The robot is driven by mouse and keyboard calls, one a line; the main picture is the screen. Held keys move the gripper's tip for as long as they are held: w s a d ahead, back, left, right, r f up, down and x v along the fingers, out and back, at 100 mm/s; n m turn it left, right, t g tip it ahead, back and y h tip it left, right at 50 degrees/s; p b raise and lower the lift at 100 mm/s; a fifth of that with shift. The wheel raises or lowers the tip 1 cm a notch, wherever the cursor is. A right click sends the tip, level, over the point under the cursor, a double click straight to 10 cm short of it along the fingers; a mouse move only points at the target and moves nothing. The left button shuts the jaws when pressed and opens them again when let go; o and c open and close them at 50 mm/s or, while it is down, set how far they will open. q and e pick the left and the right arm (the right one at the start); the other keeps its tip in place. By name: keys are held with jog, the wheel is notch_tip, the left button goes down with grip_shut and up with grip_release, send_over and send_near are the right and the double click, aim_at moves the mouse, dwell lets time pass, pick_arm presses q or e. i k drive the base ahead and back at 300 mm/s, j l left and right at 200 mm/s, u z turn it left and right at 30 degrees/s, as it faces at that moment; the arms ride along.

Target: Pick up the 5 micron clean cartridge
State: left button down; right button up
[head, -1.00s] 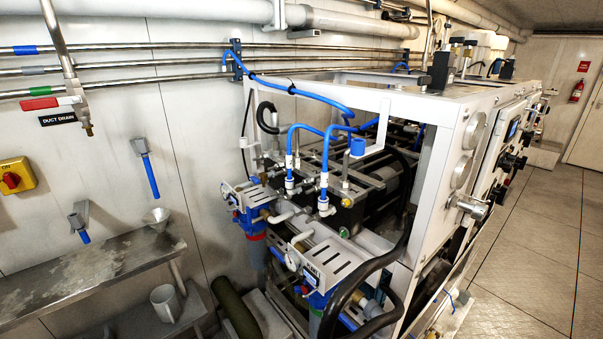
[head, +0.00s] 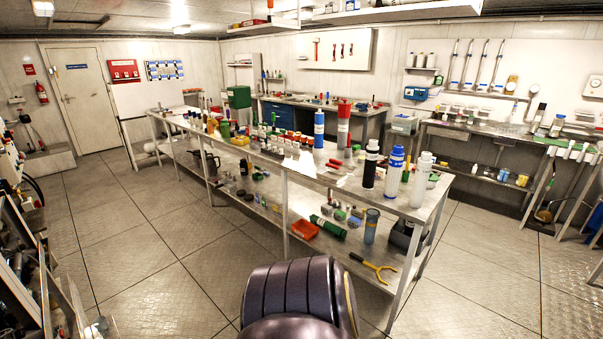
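Several upright cylinders stand on the near end of the long steel table (head: 300,178) in the head view. They are a black one with a white top (head: 370,166), a white one with blue bands (head: 395,172) and a plain white one (head: 421,180). Behind them stand a blue and white cylinder (head: 319,130) and a red one (head: 343,125). Their labels are too small to read, so I cannot tell which is the 5 micron clean cartridge. Neither gripper shows. A dark rounded part at the bottom middle looks like my own arm.
The lower shelf holds an orange tray (head: 304,229), a green cylinder (head: 328,227) and a yellow-handled tool (head: 374,266). A second bench (head: 480,135) runs along the right wall. Machine frames stand at the left edge. The floor (head: 150,260) left of the table is clear.

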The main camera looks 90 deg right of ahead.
aim_at(423, 168)
jog(key=z, duration=3.75)
